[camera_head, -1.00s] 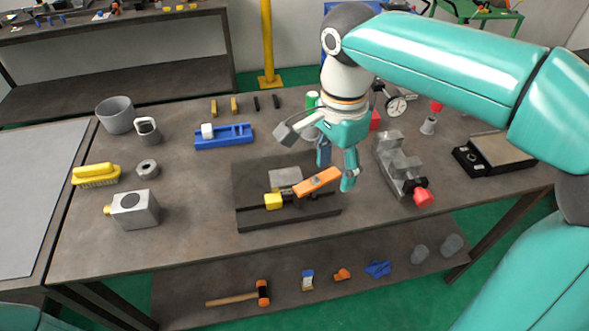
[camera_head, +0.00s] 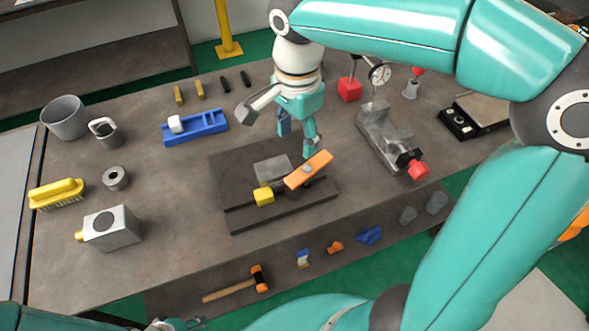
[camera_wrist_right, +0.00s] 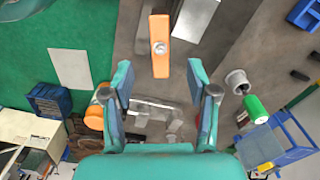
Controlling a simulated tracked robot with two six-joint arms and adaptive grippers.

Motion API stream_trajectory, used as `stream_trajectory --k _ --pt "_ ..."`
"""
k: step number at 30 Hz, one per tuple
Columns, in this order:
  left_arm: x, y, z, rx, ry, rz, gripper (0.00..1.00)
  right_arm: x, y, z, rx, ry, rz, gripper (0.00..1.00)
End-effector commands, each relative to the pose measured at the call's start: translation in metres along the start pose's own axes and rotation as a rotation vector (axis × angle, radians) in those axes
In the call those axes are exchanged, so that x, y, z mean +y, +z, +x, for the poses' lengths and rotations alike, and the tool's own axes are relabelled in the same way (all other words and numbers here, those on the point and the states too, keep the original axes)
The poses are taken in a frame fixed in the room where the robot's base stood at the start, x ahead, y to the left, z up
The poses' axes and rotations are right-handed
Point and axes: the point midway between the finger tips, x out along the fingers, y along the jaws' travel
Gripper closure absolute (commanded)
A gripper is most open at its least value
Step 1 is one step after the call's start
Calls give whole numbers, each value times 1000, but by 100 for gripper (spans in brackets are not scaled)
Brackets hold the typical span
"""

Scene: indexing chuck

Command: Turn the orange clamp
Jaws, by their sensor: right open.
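The orange clamp (camera_head: 308,170) is a flat bar with a metal bolt, lying slantwise over the dark fixture plate (camera_head: 235,172) beside a grey block (camera_head: 272,169) and a yellow block (camera_head: 263,196). My right gripper (camera_head: 298,136) is open and empty, pointing down just behind the clamp, apart from it as far as I can tell. In the right wrist view the clamp (camera_wrist_right: 160,46) lies beyond the gap between the open fingers (camera_wrist_right: 161,79), with nothing between them.
A grey vise-like tool with a red knob (camera_head: 418,170) stands to the right, with a dial gauge (camera_head: 379,74) behind it. A blue tray (camera_head: 207,127) lies to the left.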

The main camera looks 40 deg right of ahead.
Motion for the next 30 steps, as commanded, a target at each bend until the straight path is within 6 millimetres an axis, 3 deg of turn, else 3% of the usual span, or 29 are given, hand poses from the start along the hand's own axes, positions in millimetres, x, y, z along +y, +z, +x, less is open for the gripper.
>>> stream_trajectory --k 9,15,21,30 --pt "0 0 -1 1 0 0 60 1 0 71 0 6 -1 42" --pt "1 0 -2 1 0 0 60 0 1 103 0 4 -2 42" --pt "1 0 -2 1 0 0 60 -1 1 117 0 0 -3 42" --pt "1 0 -2 1 0 0 60 -1 1 119 0 0 -4 42"
